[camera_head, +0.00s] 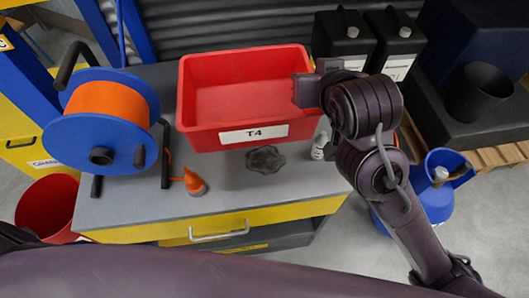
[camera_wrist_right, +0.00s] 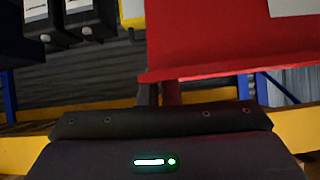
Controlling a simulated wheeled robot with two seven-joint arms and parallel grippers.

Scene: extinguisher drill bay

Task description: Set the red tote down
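The red tote (camera_head: 198,140) is an open, empty box with a white "T4" label on its front. It sits level at the back middle of the grey bench top (camera_head: 215,205); I cannot tell whether its base touches the bench. My right gripper (camera_head: 303,90) is at the tote's right rim and appears shut on it. In the right wrist view the tote's wall (camera_wrist_right: 225,40) fills the upper right, and my fingers (camera_wrist_right: 160,93) meet its rim edge. The fingertips are partly hidden. My left gripper is out of view.
A blue reel with orange hose (camera_head: 113,105) stands left on the bench. Black containers (camera_head: 343,35) stand behind right.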

